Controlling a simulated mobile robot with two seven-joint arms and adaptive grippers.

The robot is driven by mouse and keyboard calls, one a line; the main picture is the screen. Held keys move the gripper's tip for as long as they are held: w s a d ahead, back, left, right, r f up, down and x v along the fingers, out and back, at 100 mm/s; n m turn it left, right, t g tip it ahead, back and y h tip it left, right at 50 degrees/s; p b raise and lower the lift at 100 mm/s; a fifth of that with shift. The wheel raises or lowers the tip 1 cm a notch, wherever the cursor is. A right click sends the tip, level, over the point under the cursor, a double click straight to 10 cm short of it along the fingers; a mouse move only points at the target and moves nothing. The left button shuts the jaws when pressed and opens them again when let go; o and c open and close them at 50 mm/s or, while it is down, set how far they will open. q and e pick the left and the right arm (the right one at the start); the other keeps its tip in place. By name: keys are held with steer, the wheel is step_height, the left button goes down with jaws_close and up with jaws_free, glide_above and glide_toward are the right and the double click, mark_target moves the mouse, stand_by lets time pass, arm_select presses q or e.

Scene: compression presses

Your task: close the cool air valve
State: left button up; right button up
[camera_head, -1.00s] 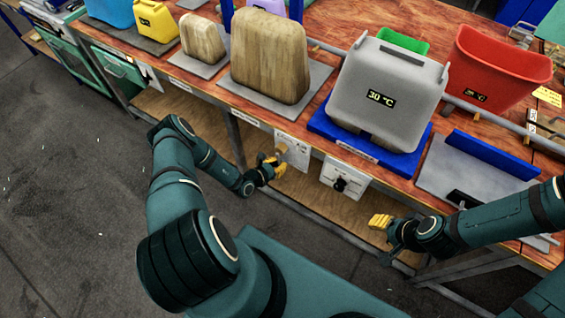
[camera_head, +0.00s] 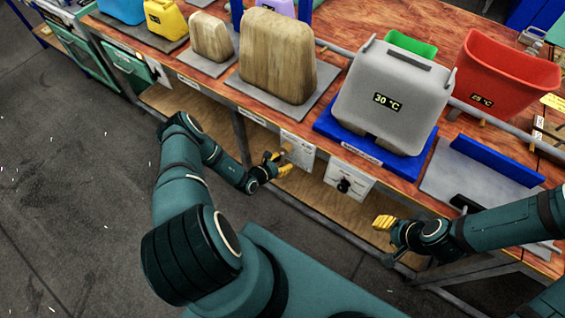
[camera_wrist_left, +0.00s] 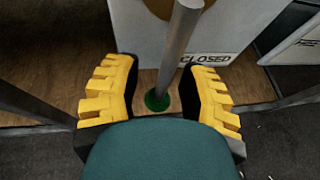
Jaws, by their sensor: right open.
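A white valve panel (camera_head: 298,149) hangs below the table's front edge. In the left wrist view the panel (camera_wrist_left: 245,25) carries a "CLOSED" label (camera_wrist_left: 204,59). A grey metal rod, the valve handle (camera_wrist_left: 178,45), runs down from it to a green end (camera_wrist_left: 157,100). My left gripper (camera_head: 281,163) is at the panel. In the left wrist view its yellow fingers (camera_wrist_left: 160,98) are open, one on each side of the rod, with gaps to both. My right gripper (camera_head: 384,222) is open and empty, to the right and apart from the panels.
A second white panel with a black knob (camera_head: 344,185) hangs to the right. Above are a grey 30 °C container (camera_head: 395,95) on a blue base, a red bin (camera_head: 500,75) and brown blocks (camera_head: 277,55). A wooden lower shelf (camera_head: 315,200) lies behind the grippers. The floor at left is clear.

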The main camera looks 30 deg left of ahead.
arm_select(q)
steer(key=shift+s, duration=0.15)
steer(key=v, duration=1.1)
steer(key=shift+s+r, duration=0.2)
steer(key=shift+s, duration=0.2)
